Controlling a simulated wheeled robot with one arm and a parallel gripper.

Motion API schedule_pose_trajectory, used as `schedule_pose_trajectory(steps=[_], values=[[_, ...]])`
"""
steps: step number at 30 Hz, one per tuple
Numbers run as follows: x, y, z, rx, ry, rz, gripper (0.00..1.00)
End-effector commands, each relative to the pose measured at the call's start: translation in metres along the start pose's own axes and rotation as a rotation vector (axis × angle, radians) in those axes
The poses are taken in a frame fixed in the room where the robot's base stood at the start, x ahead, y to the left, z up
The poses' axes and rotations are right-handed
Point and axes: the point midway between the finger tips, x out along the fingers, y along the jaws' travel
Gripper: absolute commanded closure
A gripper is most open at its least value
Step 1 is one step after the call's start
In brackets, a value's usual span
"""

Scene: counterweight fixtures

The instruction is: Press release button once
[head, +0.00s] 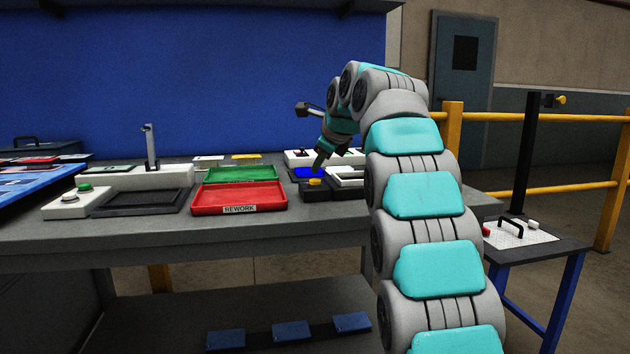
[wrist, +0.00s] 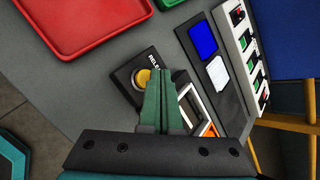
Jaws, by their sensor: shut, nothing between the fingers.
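The release button is a yellow round cap on a black box with partly hidden white lettering. In the wrist view the yellow button (wrist: 142,77) shows just left of my fingertips, and its black box (wrist: 122,78) lies around it. In the head view the yellow button (head: 315,181) is on the bench near its front edge. My gripper (head: 318,165) is shut and empty, pointing down over the button area. In the wrist view my gripper's green fingers (wrist: 159,75) are together and overlap the button's right edge. I cannot tell whether they touch it.
A red tray (head: 238,198) labelled REWORK and a green tray (head: 242,174) lie left of the button. Blue and white pads (wrist: 204,38) and a white panel with several switches (wrist: 243,45) lie to its right in the wrist view. A yellow railing (head: 540,117) stands at right.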

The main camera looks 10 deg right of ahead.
Motion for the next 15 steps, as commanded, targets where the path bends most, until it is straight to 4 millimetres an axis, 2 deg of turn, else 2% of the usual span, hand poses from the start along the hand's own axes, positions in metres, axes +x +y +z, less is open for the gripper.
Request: schedule_pose_trajectory(steps=[15], values=[[0.0061,0.0043,-0.0042,0.000,0.000,0.001,1.00]])
